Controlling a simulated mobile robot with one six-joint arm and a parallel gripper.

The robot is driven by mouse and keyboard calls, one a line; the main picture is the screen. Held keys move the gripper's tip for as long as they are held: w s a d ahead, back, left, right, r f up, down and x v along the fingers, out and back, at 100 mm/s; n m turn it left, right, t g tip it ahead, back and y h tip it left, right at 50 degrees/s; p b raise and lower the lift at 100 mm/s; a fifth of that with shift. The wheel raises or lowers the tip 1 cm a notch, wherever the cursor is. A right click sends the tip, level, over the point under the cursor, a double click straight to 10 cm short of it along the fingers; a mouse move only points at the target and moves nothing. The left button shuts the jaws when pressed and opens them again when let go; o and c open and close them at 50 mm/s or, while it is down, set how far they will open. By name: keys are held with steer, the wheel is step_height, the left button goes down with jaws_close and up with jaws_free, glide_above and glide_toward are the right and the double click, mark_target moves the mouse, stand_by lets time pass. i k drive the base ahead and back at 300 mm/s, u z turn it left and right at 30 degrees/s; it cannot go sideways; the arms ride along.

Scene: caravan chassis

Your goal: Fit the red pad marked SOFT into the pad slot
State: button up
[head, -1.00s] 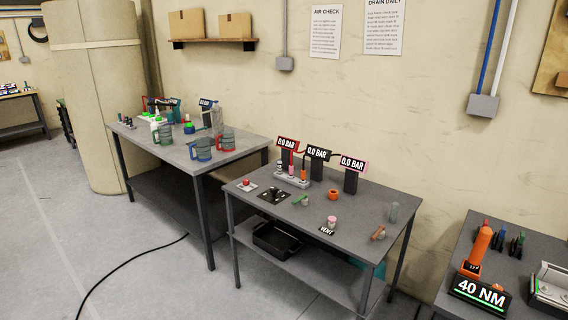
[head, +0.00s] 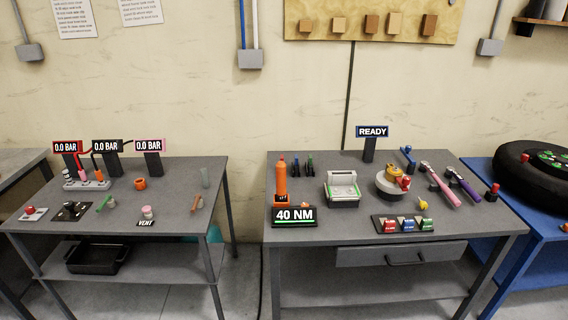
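A dark tray (head: 404,224) at the front of the right-hand table holds a red pad (head: 389,226), a blue pad (head: 408,225) and a green pad (head: 426,225) side by side. Their markings are too small to read, so I cannot confirm which one says SOFT. I cannot make out the pad slot for certain. A round pale device with a red and brass top (head: 394,182) stands behind the tray, and a grey-white box with green trim (head: 342,189) stands left of it. My gripper is not in view.
The right-hand table (head: 330,228) also carries an orange cylinder (head: 281,178) by a 40 NM sign (head: 295,215), a READY display (head: 371,132), a pink wrench (head: 441,187) and a purple one (head: 464,184). A floor gap separates it from the left table (head: 185,215).

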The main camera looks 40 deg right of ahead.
mark_target(342, 180)
steer(key=z, duration=4.45)
steer(key=i, duration=0.05)
steer(key=u, duration=3.45)
